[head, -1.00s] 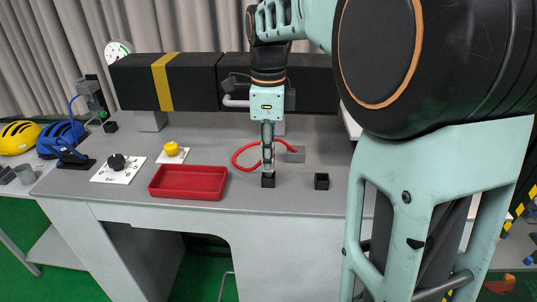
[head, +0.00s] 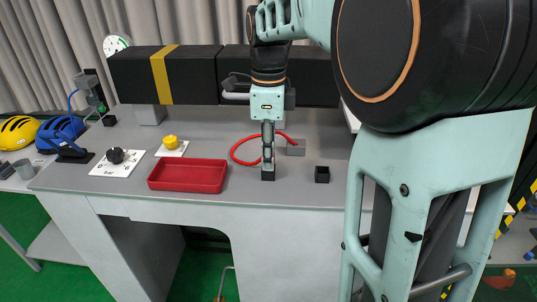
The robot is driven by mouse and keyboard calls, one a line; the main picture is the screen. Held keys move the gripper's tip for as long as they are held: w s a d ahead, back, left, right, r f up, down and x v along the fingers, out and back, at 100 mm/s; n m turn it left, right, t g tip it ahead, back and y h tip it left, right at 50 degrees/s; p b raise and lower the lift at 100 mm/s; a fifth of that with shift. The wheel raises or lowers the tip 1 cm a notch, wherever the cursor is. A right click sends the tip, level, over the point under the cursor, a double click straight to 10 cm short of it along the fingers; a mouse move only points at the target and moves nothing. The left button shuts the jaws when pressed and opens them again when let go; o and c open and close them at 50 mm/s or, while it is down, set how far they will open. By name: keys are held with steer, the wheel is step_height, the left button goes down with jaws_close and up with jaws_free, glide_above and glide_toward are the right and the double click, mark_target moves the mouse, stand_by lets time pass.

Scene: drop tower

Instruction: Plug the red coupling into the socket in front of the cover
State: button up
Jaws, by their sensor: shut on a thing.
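The red cable (head: 240,142) curves in a loop on the grey table behind my gripper, with one end at a grey block (head: 296,147). My gripper (head: 268,166) points straight down and is shut on the coupling, which is mostly hidden between the fingers. Directly below the fingertips is a small black socket block (head: 268,176). I cannot tell whether the coupling is seated in it. A second small black socket (head: 322,174) stands to the right, open on top. The long black cover (head: 200,75) with a yellow band lies behind.
A red tray (head: 188,176) is left of my gripper. A black knob (head: 115,156) and a yellow button (head: 171,142) sit on white plates further left. Blue and yellow helmets (head: 20,131) are at the far left. The table front is clear.

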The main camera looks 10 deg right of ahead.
steer(key=shift+f, duration=0.15)
steer(key=o, duration=0.9)
steer(key=shift+o, duration=0.2)
step_height(320, 180, up, 12)
